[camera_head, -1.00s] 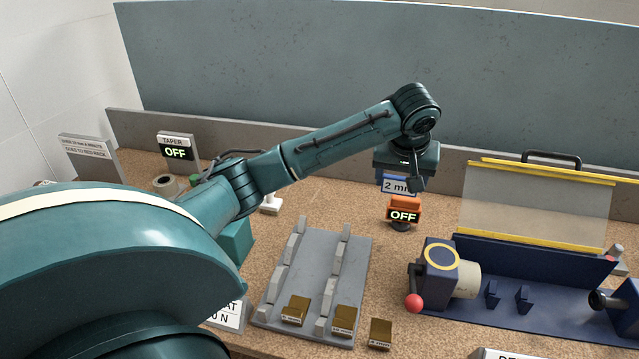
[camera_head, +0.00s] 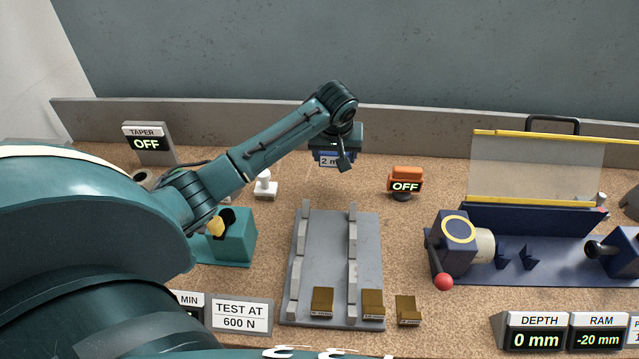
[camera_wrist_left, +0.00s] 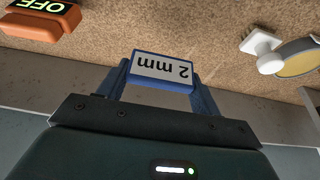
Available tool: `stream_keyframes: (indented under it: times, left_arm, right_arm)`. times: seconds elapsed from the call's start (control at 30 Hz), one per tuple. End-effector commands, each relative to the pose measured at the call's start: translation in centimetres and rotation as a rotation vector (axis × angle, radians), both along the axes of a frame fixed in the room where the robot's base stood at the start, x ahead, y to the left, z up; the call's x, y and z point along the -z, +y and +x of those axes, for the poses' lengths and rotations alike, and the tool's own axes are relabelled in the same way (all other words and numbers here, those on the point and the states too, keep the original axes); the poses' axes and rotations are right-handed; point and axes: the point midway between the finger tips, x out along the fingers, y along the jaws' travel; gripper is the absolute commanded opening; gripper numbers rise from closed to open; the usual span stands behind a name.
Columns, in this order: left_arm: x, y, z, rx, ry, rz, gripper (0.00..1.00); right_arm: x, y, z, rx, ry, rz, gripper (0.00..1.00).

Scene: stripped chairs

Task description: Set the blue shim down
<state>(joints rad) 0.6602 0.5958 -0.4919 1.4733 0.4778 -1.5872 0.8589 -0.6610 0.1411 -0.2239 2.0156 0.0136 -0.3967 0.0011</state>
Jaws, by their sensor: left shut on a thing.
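The blue shim (camera_wrist_left: 162,70) has a white face marked "2 mm". It sits between the two fingers of my left gripper (camera_wrist_left: 160,84) in the left wrist view, and the gripper is shut on it. In the head view the shim (camera_head: 329,160) shows just under my left gripper (camera_head: 334,152), partly hidden by it, near the back of the cork-coloured bench. I cannot tell whether the shim touches the bench. My right gripper is not in view.
An orange block reading "OFF" (camera_head: 405,182) stands to the right, and a small white stand (camera_head: 265,186) to the left. A grey rack (camera_head: 327,250) with brown blocks lies in front. A blue machine (camera_head: 457,243) stands right. Bare bench separates the rack and orange block.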

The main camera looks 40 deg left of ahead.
Motion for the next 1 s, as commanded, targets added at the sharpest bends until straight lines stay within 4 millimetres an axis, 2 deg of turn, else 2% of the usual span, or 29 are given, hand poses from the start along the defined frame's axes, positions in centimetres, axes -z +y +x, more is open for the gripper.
stream_keyframes:
  times: [0.17, 0.4, 0.57, 0.73, 0.83, 1.0]
  left_arm:
    - [1.3, 0.1, -0.2, 0.0, 0.004, -0.001, 0.43]
    - [5.6, 0.2, -0.2, -0.001, 0.004, 0.001, 0.43]
    - [7.1, 0.1, -0.2, -0.001, 0.002, 0.001, 0.43]
    - [9.5, 0.1, -0.2, -0.002, 0.003, 0.0, 0.43]
    - [10.4, 0.1, -0.2, -0.001, 0.002, -0.001, 0.43]
    - [10.5, 0.1, -0.1, 0.0, 0.0, 0.0, 0.43]
  right_arm:
    - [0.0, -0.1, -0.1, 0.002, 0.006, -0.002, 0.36]
    - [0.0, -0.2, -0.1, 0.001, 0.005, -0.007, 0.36]
    - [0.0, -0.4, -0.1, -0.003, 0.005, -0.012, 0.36]
    - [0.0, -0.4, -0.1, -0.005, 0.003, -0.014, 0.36]
    - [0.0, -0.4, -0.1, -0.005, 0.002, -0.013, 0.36]
    - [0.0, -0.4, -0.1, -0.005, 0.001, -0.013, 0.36]
